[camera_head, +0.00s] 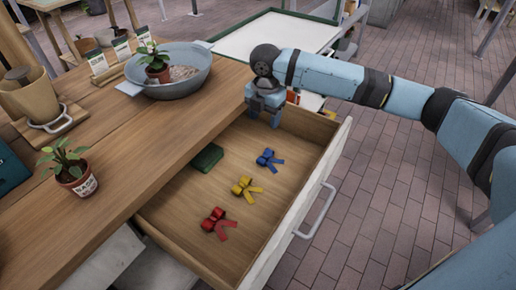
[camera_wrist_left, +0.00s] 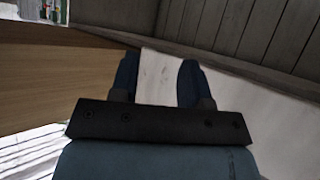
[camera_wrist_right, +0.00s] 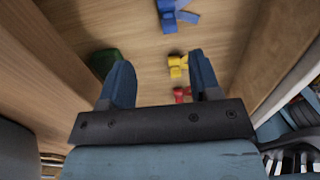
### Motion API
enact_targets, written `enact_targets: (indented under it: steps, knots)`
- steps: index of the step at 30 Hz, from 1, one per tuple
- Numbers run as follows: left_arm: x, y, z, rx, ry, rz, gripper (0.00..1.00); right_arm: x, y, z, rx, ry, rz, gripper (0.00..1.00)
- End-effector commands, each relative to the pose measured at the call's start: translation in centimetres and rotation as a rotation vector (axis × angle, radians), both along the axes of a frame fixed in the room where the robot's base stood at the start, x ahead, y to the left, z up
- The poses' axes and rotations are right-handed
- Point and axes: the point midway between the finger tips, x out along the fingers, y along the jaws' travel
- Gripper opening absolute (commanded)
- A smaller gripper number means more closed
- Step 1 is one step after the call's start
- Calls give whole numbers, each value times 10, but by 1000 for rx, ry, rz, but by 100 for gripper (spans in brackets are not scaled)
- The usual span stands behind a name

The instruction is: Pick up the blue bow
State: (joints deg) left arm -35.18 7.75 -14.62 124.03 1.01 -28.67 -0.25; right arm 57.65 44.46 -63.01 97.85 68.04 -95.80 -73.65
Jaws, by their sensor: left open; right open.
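The blue bow (camera_head: 268,159) lies on the bottom of the open drawer (camera_head: 172,222), nearest its far end. It also shows at the top of the right wrist view (camera_wrist_right: 173,14). My right gripper (camera_head: 264,116) is open and empty above the far end of the drawer, up and left of the blue bow in the head view. In the right wrist view its two fingers (camera_wrist_right: 161,82) stand apart with nothing between them. My left gripper (camera_wrist_left: 158,82) is open and empty in the left wrist view; it is outside the head view.
A yellow bow (camera_head: 246,188) and a red bow (camera_head: 217,223) lie in a row with the blue one. A dark green object (camera_head: 207,158) lies against the drawer's left side. The wooden table (camera_head: 120,160) holds potted plants and a grey bowl (camera_head: 186,82).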

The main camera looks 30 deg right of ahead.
Motion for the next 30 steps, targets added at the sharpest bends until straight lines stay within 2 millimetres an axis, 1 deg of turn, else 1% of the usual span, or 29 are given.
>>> enact_targets:
  steps: [2,9,12,15,20,23,27,30]
  knots:
    - [0,0,-2,-2,-2,0,43,-1,0,-10,-1,3,0,57]
    - [1,-2,-4,-13,-12,-2,43,-1,0,-58,-1,3,0,57]
    - [1,-2,-3,-16,-16,-3,43,-2,0,-73,-1,3,0,57]
    - [2,-3,-3,-18,-19,-3,43,-1,0,-82,1,1,0,57]
    - [2,-3,-3,-21,-20,-4,43,-2,-1,-89,-1,1,0,57]
    - [2,-3,-5,-23,-23,-4,43,-4,-2,-100,-1,2,0,57]
    - [2,-4,-10,-29,-25,-4,43,-9,-5,-122,-1,2,-1,57]
    - [2,-5,-9,-36,-30,-6,43,-8,-4,-134,0,2,0,57]
